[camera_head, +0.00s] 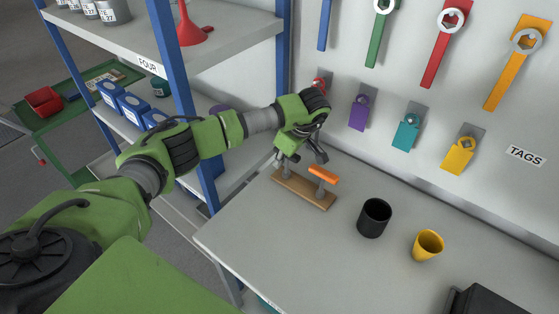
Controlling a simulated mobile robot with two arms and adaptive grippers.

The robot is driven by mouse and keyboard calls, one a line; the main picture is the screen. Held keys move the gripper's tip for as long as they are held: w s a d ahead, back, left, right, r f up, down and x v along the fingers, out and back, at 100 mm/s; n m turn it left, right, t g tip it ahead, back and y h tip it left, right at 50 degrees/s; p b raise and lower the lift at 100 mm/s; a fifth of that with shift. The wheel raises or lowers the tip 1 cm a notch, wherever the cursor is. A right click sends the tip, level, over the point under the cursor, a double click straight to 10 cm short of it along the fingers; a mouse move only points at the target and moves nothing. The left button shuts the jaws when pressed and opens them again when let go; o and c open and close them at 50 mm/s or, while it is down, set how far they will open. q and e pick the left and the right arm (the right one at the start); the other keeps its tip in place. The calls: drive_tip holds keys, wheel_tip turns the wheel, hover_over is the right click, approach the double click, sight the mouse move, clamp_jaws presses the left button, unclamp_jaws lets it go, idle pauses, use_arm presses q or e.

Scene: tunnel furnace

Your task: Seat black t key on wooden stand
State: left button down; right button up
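The wooden stand (303,192) is a low brown block on the grey table, near its back left edge. An orange handle (323,174) sits on a grey post at the stand's right end. Another grey post (287,171) rises at its left end, its top partly hidden by my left gripper (300,157). My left gripper is above the stand's left half, pointing down, with dark fingers. Whether it is closed on something cannot be told. The black t key cannot be made out clearly; dark parts near the fingers blend with the gripper. My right gripper is not in view.
A black cup (374,218) and a yellow cup (428,245) stand right of the stand. A dark box (484,301) is at the lower right. Wrenches and coloured tags hang on the back wall. A blue-post shelf (177,75) stands left. The table's front middle is clear.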

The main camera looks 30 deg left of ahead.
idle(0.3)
use_arm(q)
drive_tip(key=c, duration=2.2)
unclamp_jaws()
